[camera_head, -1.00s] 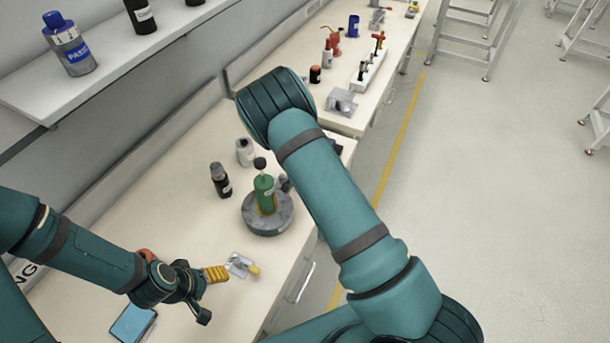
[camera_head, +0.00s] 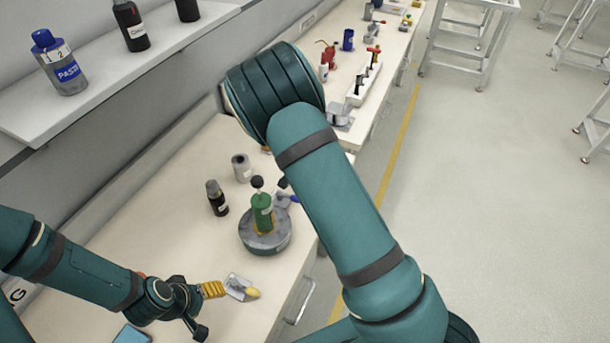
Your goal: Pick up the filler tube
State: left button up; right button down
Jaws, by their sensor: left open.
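A small, pale, flattened tube (camera_head: 236,283) with a yellow end lies on the near part of the bench; I take it for the filler tube. My left gripper (camera_head: 205,310) comes in from the left, open, just left of the tube. One dark finger points down toward the front. A yellow ribbed piece (camera_head: 213,289) sits between the gripper and the tube; I cannot tell if it belongs to the gripper. The tube is not between the fingers. My right arm crosses the middle of the view, and its gripper does not show.
A green container (camera_head: 262,212) stands on a round grey base (camera_head: 264,238) behind the tube. A dark bottle (camera_head: 217,198) and a grey canister (camera_head: 241,167) stand nearby. A blue flat item (camera_head: 132,335) is at the bottom edge.

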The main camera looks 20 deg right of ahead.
aim_at(262, 211)
jog(key=k, duration=1)
